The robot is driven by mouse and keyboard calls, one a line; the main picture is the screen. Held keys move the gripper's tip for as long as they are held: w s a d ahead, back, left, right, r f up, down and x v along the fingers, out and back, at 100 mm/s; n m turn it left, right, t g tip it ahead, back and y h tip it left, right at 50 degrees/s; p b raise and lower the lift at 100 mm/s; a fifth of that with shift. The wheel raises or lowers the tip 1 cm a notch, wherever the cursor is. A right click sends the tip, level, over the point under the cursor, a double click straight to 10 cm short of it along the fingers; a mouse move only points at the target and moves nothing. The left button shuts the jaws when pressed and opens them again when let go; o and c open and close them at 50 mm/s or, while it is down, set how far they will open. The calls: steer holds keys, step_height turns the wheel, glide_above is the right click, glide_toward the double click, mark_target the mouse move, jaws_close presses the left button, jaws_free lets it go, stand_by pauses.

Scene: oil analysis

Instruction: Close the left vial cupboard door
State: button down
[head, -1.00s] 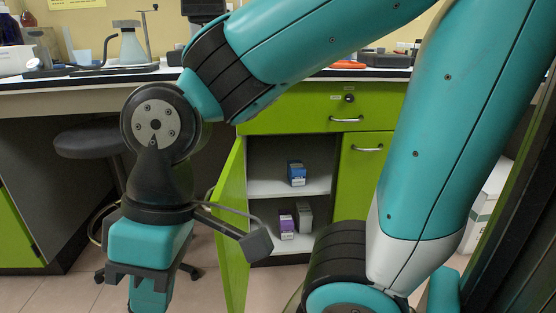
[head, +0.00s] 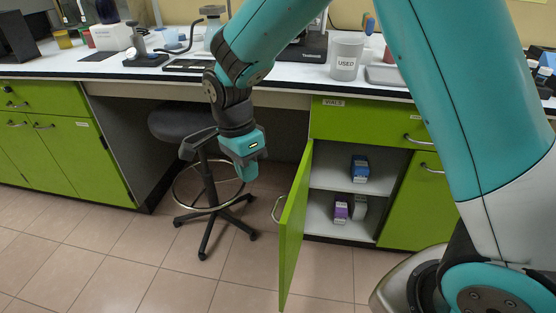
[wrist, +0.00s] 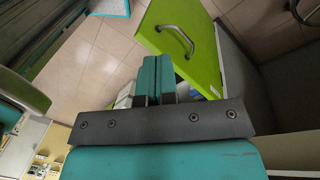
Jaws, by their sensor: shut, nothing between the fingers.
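The left vial cupboard door (head: 295,228) is green and stands wide open, swung out toward me from the cupboard (head: 325,218). Its curved metal handle (head: 279,208) is on the outer face, on the left. In the wrist view the door (wrist: 185,38) and its handle (wrist: 177,38) show beyond the fingers. My gripper (head: 248,174) hangs to the left of the door, pointing down and apart from it. In the wrist view my gripper's fingers (wrist: 157,78) are together with nothing between them.
Blue boxes (head: 360,168) stand on the upper shelf, purple (head: 341,209) and grey boxes on the lower. A black stool (head: 205,190) stands behind and left of my gripper. The worktop (head: 130,68) above holds lab equipment. The tiled floor in front is clear.

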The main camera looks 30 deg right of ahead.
steer(key=w+f+m+g+h+p, duration=0.1)
steer(key=w+f+m+h+p, duration=0.1)
steer(key=w+m+p, duration=0.65)
steer(key=s+d+f, duration=0.1)
steer(key=s+f, duration=0.1)
steer(key=f, duration=0.1)
steer(key=s+d+f+m, duration=0.1)
steer(key=s+d+f, duration=0.1)
steer(key=s+f, duration=0.1)
steer(key=s+d+f+m, duration=0.1)
steer(key=s+d+f, duration=0.1)
steer(key=s+f, duration=0.1)
steer(key=shift+d, duration=0.15)
steer(key=shift+s+d+f, duration=0.1)
steer(key=shift+s+d, duration=0.4)
steer(key=shift+s, duration=0.15)
